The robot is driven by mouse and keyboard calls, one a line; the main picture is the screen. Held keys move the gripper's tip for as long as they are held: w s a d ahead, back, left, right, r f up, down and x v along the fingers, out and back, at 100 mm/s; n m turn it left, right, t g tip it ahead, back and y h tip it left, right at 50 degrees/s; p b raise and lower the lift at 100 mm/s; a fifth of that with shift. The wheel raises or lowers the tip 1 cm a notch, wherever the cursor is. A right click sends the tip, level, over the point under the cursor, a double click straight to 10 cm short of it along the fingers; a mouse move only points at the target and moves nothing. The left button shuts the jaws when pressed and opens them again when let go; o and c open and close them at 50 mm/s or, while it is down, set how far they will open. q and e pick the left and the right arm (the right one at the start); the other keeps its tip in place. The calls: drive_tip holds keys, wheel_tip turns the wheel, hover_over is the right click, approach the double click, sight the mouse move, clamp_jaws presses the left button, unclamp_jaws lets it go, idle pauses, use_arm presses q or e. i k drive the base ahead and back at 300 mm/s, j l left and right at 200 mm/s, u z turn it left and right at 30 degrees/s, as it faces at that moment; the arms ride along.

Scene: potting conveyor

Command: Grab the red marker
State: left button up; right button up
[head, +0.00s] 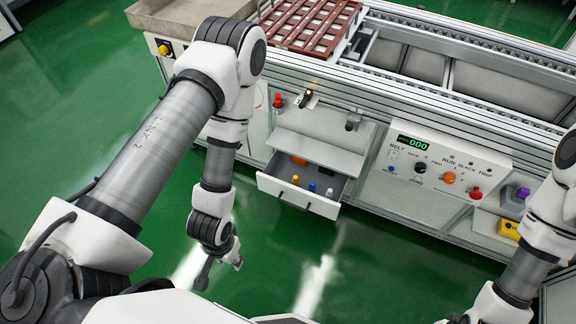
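I cannot make out a red marker for certain. An open drawer (284,191) in the bench front holds several small items: an orange one (299,160), a yellow one (295,180), a blue one (312,186) and a white one (328,192). My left gripper (221,275) hangs over the green floor, in front and left of the drawer. Its fingers look apart, with nothing between them. My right gripper (458,319) is mostly cut off by the bottom edge, so its fingers cannot be judged.
A control panel (436,170) with a green display and knobs is right of the drawer. A red knob (277,101) sits above left. A purple item (522,193) and a yellow item (509,229) lie in a right bay. A brown rack (309,22) is on top. The floor ahead is clear.

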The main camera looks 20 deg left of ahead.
sight(278, 102)
drive_tip(key=i+j, duration=0.35)
drive_tip(key=j, duration=0.15)
drive_tip(key=i+j, duration=0.35)
drive_tip(key=j, duration=0.15)
